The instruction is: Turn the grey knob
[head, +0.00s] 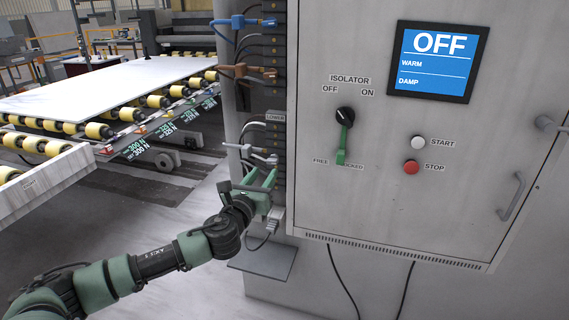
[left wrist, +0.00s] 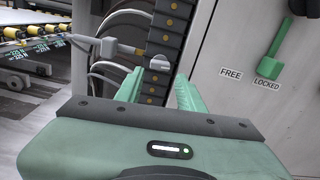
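A small grey knob (left wrist: 160,63) sits on a dark vertical strip of brass-coloured studs, at the end of a grey plug-like fitting (left wrist: 112,48) with a cable. In the head view the grey knob (head: 272,159) is small and lies just above my left gripper (head: 261,178). My left gripper is open, and its two green fingers (left wrist: 158,90) show apart in the left wrist view. The knob appears between and beyond the fingertips, with no contact visible. My right gripper is not in view.
A grey cabinet stands right of the strip, with an isolator switch (head: 343,135) whose green handle points down, a screen (head: 435,62) reading OFF, and START (head: 418,143) and STOP (head: 411,167) buttons. Blue (head: 238,22) and orange (head: 240,71) fittings sit higher on the strip. A roller conveyor is left.

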